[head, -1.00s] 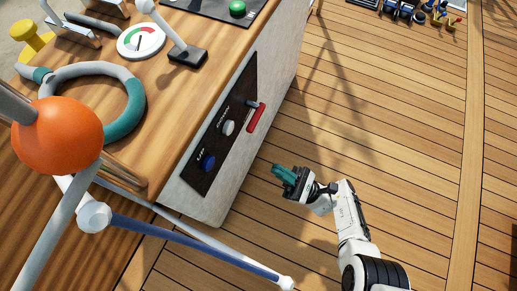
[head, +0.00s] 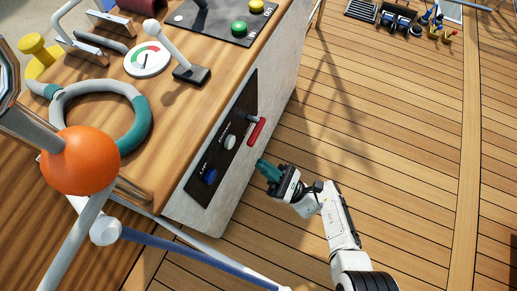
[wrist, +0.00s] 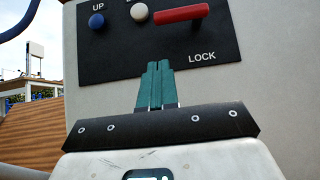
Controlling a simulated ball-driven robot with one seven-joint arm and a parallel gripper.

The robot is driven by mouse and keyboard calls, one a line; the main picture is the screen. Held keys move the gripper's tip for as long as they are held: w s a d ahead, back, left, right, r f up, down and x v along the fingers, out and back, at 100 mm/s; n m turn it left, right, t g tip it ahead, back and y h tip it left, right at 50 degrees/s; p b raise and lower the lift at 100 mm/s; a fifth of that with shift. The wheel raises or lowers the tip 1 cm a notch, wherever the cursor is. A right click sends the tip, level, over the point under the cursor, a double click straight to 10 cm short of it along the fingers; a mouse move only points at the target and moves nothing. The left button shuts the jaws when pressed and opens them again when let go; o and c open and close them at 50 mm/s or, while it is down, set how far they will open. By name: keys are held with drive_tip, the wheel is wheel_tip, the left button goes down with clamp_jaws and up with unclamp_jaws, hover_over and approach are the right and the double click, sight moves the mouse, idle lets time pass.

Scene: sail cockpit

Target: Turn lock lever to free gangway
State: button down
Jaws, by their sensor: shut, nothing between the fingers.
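The red lock lever (head: 256,131) is on a dark panel (head: 223,140) on the side of the wooden-topped console. In the wrist view the red lever (wrist: 181,14) lies nearly level above the word LOCK. My gripper (head: 264,167) has teal fingers, shut and empty, and is below the lever in the head view, apart from it. In the wrist view the fingertips (wrist: 159,66) point up at the panel (wrist: 110,60), below the lever's left end. The lever's top edge is near the picture's upper border.
A blue UP knob (wrist: 96,21) and a white knob (wrist: 139,12) sit left of the lever. The console top holds a round gauge (head: 147,60), a lever stick and a teal-grey ring (head: 140,130). An orange ball (head: 80,160) stands at left. The deck (head: 400,150) at right is open.

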wheel_tip(320, 180, up, 6)
drive_tip(key=a+p, duration=0.2)
drive_tip(key=shift+w, duration=0.35)
drive_tip(key=shift+d+r, duration=0.1)
